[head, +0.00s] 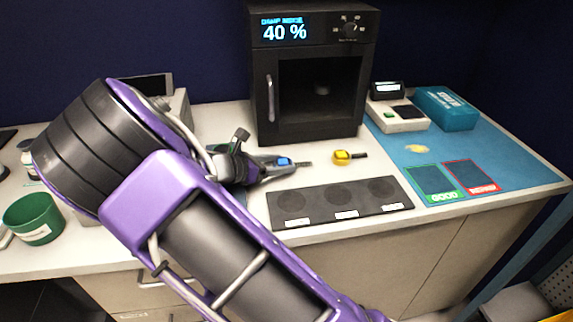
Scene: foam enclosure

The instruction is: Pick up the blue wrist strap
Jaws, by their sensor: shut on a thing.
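The blue wrist strap (285,161) is in the middle of the head view, on or just above the white counter. It has a small blue body and a short dark tail pointing right. My gripper (276,165) reaches it from the left, and its grey fingers are shut on the strap's blue body. The fingers cover part of the strap. I cannot tell whether the strap is clear of the counter.
A yellow strap (342,157) lies just right. A dark three-circle mat (340,213) lies in front. A black cabinet (312,78) reading 40 % stands behind. A blue mat (499,155) is at right, a green cup (33,217) at far left.

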